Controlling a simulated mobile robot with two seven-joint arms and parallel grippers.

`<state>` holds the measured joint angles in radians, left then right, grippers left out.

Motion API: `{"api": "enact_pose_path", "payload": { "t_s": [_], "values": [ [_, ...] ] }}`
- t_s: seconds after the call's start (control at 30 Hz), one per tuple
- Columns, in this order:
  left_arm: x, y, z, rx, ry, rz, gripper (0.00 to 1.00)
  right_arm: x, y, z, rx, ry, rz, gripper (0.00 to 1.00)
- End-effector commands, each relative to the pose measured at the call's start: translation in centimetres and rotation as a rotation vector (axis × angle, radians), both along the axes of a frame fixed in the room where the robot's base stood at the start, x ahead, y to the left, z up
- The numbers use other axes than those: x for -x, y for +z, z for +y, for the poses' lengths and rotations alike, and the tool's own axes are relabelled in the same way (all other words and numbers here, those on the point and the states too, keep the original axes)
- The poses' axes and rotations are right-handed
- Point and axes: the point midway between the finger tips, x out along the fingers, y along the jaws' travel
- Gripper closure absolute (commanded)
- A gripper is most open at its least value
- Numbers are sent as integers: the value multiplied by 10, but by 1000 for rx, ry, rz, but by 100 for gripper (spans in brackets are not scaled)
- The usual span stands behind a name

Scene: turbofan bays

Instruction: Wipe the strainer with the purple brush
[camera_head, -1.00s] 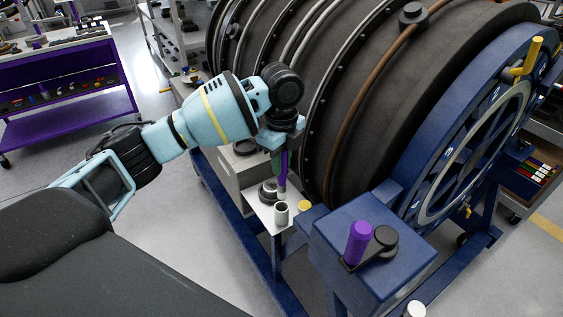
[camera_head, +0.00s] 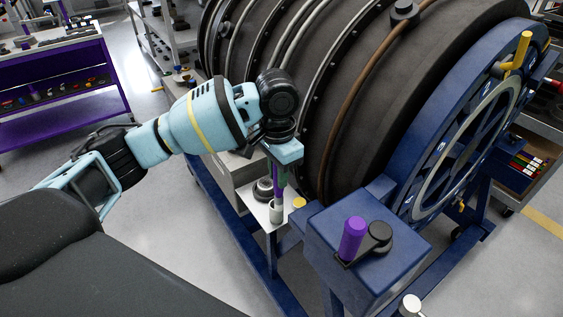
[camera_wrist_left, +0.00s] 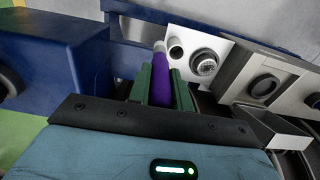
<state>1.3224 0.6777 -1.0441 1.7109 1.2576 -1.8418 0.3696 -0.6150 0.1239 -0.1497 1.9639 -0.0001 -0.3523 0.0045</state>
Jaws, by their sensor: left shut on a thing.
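My left gripper (camera_head: 279,174) is shut on the purple brush (camera_head: 278,187) and holds it upright, tip down, above the small white shelf (camera_head: 258,211). The brush also shows in the left wrist view (camera_wrist_left: 174,75), between the green fingers. Its pale tip lies close to a small grey cup (camera_head: 276,212); I cannot tell whether they touch. The round strainer (camera_head: 262,189) sits on the shelf just behind the cup, partly hidden by the gripper and brush. Its mesh face shows in the left wrist view (camera_wrist_left: 205,66), to the right of the brush. My right gripper is not in view.
A large dark engine casing (camera_head: 330,110) in a blue frame stands close behind the shelf. A blue box (camera_head: 365,240) with a purple cylinder (camera_head: 352,238) stands in front right. A yellow-topped item (camera_head: 299,203) is beside the cup. Open floor lies left.

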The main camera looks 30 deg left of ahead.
Motion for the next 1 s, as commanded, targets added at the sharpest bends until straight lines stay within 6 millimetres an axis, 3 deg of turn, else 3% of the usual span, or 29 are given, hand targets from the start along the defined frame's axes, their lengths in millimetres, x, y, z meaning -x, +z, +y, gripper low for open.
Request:
{"api": "enact_pose_path", "payload": {
  "t_s": [0.4,1.0],
  "values": [
    [18,0,-9,0,461,4,100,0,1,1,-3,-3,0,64],
    [20,0,-10,1,532,4,100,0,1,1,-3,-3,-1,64]
  ]
}}
